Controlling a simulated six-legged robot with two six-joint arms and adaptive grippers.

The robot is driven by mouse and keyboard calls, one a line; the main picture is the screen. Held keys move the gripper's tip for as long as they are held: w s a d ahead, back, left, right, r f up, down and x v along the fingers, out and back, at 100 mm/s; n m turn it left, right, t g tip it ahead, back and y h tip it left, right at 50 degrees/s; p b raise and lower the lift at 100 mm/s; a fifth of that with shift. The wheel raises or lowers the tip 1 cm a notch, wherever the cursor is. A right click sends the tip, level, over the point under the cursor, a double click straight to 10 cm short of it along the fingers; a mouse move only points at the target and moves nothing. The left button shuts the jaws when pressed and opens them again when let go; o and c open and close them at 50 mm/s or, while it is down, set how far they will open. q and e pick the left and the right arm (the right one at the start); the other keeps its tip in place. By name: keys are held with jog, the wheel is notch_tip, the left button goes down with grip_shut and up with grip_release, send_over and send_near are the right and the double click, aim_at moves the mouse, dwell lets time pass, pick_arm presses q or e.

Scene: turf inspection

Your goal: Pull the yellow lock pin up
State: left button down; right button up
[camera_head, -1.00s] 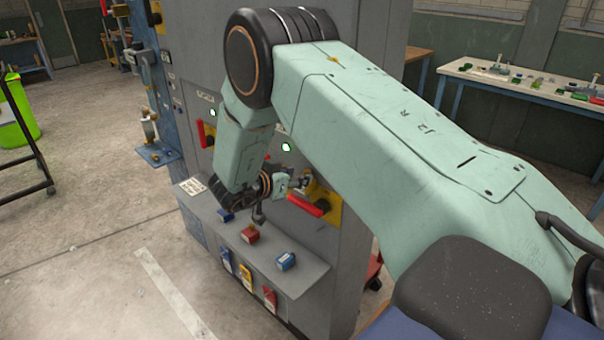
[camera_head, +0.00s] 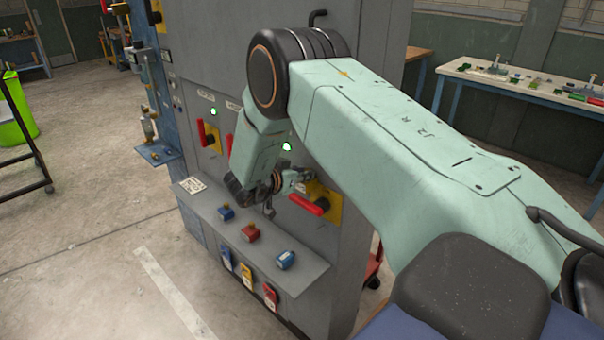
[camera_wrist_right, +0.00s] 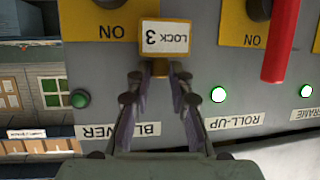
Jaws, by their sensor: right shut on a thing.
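The yellow lock (camera_wrist_right: 165,40) with a white "LOCK 3" label shows upside down in the right wrist view, in front of the grey panel. My right gripper (camera_wrist_right: 156,80) is shut on the brass-coloured part at its near end. In the head view my right gripper (camera_head: 297,178) is small, close to the panel beside a yellow switch plate (camera_head: 333,212). I cannot make out the lock there, nor a separate pin. My left gripper is not in view.
A red switch handle (camera_head: 308,205) sticks out beside my gripper. Green lamps and "ON" plates (camera_wrist_right: 250,22) are on the panel.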

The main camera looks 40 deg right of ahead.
jog(key=shift+s+d, duration=0.1)
grip_shut()
jog(key=shift+r+p, duration=0.65)
jog(key=shift+r, duration=0.35)
jog(key=shift+f, duration=0.1)
